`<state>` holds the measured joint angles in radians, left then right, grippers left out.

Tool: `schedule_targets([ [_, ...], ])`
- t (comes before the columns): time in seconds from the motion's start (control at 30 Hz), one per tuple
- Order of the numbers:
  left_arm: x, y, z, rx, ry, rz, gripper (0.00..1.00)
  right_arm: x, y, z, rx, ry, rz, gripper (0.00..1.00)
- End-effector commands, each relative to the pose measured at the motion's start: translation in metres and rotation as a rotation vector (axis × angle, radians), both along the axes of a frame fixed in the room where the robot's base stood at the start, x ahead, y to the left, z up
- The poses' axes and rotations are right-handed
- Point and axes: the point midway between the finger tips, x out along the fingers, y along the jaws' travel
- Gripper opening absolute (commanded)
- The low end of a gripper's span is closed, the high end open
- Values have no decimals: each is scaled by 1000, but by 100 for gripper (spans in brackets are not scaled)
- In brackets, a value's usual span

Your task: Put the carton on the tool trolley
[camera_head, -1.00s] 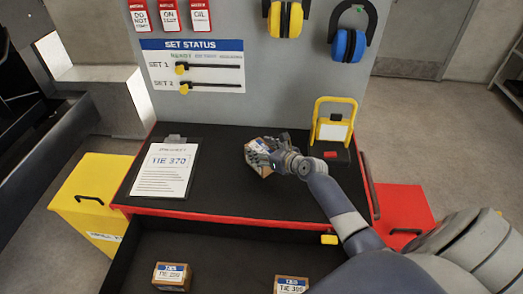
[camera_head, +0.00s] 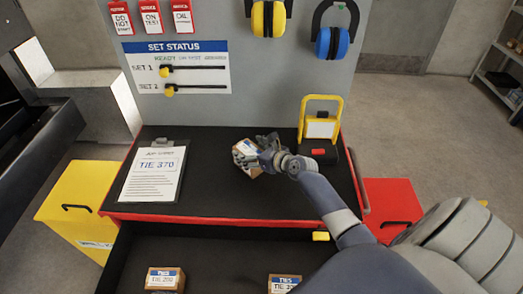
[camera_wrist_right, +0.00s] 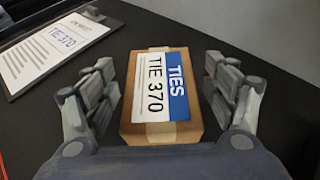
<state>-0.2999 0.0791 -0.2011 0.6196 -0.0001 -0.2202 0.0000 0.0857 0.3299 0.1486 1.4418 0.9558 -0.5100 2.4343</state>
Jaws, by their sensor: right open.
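The carton (camera_wrist_right: 160,98) is a small brown box with a white and blue label reading TIES, TIE 370. It sits on the black top of the red tool trolley (camera_head: 215,210), right of the clipboard, and is partly hidden by my right gripper in the head view (camera_head: 247,160). My right gripper (camera_wrist_right: 162,88) is open, with one finger on each side of the carton and a gap showing at each side. In the head view the right gripper (camera_head: 248,155) is over the carton. My left gripper is not in view.
A clipboard (camera_head: 153,172) reading TIE 370 lies on the trolley top at left. A yellow-framed lamp (camera_head: 320,130) stands at the back right. The open drawer below holds two cartons (camera_head: 165,279) (camera_head: 284,284). A grey panel with earmuffs (camera_head: 268,15) rises behind.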

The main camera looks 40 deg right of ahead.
Motion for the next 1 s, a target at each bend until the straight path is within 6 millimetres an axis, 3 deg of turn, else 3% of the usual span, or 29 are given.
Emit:
schedule_targets([
  [0.6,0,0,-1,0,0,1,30,-92,-13,36,0,1,-1,78],
  [1.0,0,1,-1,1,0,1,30,-105,-15,43,1,1,0,78],
])
